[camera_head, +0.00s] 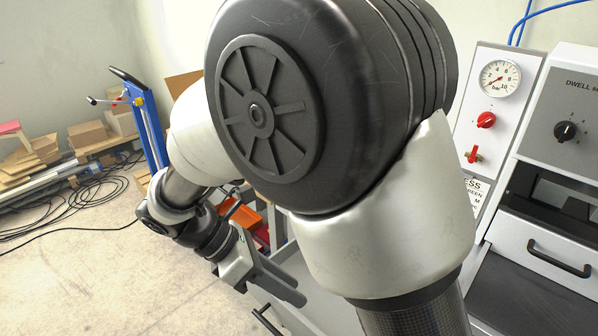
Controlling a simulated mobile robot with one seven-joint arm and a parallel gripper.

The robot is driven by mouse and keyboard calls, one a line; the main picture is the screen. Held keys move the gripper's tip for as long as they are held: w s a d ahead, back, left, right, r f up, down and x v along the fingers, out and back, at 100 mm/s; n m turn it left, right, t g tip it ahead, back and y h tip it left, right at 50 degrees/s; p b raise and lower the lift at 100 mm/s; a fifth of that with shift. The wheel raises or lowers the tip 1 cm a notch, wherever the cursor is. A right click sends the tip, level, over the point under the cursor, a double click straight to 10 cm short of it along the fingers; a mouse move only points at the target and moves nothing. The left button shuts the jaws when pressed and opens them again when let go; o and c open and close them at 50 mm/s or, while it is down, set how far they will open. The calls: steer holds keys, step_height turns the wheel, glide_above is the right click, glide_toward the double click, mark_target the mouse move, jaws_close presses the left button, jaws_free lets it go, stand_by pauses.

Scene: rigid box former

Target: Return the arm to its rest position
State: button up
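My arm fills the middle of the head view, its large dark joint and white links close to the camera. The arm bends down to the left, and my gripper (282,287) hangs low in front of the machine's left side. Its two dark grey fingers point down to the right. They look a little apart, but I see them at a slant and cannot tell the gap between the tips. No held object shows at the fingers. Part of the area behind the arm is hidden.
A machine with a pressure gauge (499,78), a dial (565,131) and a drawer handle (559,258) stands close on the right. An orange bin (246,218) sits behind my wrist.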

steer(key=s+d+r+m+t+y, duration=0.35)
steer(key=d+r+m, duration=0.4)
steer(key=m, duration=0.45)
steer(key=s+d+r+m+t+y, duration=0.2)
steer(key=d+r+m+y, duration=0.35)
steer(key=d+m, duration=0.45)
step_height(320, 180, up, 14)
steer(key=a+m+p, duration=0.1)
steer(key=p, duration=1.2)
steer(key=shift+w+a+h+p, duration=0.15)
steer(key=shift+w+h+p, duration=0.05)
steer(key=shift+h+p, duration=0.2)
